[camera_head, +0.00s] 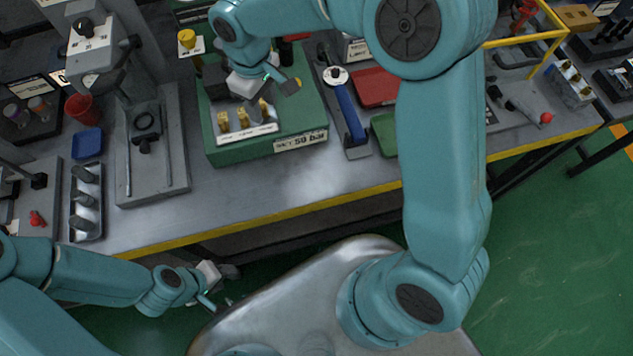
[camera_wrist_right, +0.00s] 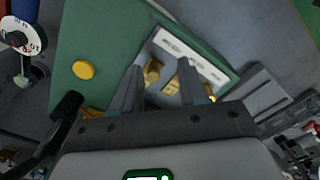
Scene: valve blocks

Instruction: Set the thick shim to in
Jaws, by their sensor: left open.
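Several brass shim-like pieces stand in a row behind a white label strip on the green block (camera_head: 225,155). The brass pieces show at the left (camera_head: 223,122), middle (camera_head: 243,118) and right (camera_head: 263,108). I cannot tell which is the thick shim. My right gripper (camera_head: 280,85) is above the block, just behind the row. In the right wrist view its two fingers (camera_wrist_right: 160,88) are apart, with brass pieces (camera_wrist_right: 152,72) seen beyond and between them. Nothing is clearly held. My left gripper (camera_head: 222,292) is open and empty, below the bench's front edge.
A blue-handled lever (camera_head: 350,115) stands right of the block, with a red tray (camera_head: 375,87) beyond. A grey press-like stand (camera_head: 150,150) is to the left. A yellow round knob (camera_wrist_right: 83,70) is on the block. Bare bench (camera_head: 310,178) lies in front of the block.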

